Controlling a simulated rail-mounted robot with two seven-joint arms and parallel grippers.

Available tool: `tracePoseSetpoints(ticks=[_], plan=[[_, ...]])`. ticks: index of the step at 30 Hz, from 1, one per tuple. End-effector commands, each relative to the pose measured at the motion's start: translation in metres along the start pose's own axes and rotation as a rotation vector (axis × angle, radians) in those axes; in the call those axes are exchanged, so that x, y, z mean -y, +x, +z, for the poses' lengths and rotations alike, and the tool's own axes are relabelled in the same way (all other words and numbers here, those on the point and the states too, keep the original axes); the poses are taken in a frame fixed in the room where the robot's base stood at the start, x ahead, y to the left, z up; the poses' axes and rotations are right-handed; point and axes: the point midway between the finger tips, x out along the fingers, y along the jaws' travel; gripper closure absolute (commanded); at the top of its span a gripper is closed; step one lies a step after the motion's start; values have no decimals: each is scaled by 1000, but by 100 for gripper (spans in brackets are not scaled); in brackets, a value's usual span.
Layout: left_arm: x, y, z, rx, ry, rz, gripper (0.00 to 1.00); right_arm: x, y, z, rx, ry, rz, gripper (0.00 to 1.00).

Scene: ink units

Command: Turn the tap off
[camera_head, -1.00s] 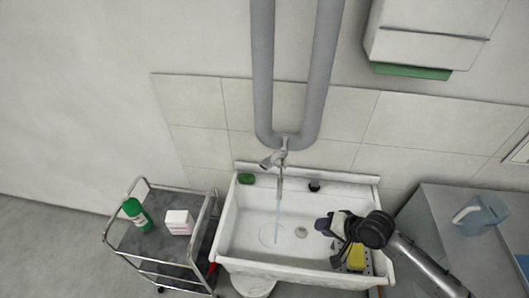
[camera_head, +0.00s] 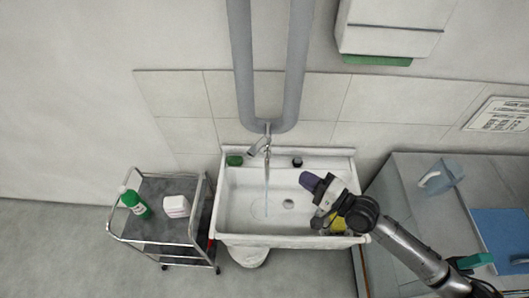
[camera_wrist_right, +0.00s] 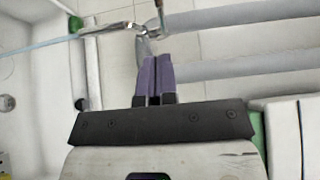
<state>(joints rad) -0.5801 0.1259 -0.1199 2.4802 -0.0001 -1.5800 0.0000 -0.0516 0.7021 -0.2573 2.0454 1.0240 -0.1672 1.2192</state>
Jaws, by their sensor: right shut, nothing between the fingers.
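The metal tap (camera_head: 262,146) is at the back of the white sink (camera_head: 228,205), below the grey pipes. A thin stream of water (camera_head: 266,183) runs from it into the basin. The tap also shows in the right wrist view (camera_wrist_right: 112,28), with the water (camera_wrist_right: 40,46) running off to the left. My right gripper (camera_head: 307,180) is over the basin, to the right of the water and nearer than the tap. Its purple fingers (camera_wrist_right: 153,60) are shut and empty, pointing toward the tap in the wrist view, with no clear contact. My left gripper is out of view.
A green item (camera_head: 235,160) and a dark item (camera_head: 297,162) are on the sink's back ledge. A yellow sponge (camera_head: 337,222) is beneath my right arm. A trolley (camera_head: 165,228) with a green bottle (camera_head: 136,204) stands left. A counter (camera_head: 420,205) with a jug (camera_head: 440,177) stands right.

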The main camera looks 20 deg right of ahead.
Motion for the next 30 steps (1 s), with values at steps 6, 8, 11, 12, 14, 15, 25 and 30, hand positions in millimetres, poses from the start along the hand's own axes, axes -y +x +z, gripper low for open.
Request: tracePoseSetpoints(ticks=[6, 8, 11, 12, 14, 15, 25, 30], plan=[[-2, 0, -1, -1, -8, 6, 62, 0, 3, 0, 1, 0, 0, 100], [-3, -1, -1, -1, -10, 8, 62, 0, 7, 0, 1, 0, -1, 100], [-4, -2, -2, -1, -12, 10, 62, 1, 19, 0, 0, 0, -2, 100], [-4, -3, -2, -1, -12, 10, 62, 2, 25, 0, 1, -1, -2, 100], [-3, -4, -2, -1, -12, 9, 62, 2, 36, 0, 1, 0, -2, 100], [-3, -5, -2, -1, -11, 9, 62, 2, 44, 0, 0, 0, -2, 100], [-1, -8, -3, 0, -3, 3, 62, 1, 103, 1, 2, 0, 0, 100], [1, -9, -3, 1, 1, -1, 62, 0, 124, 1, 2, -1, 1, 100]])
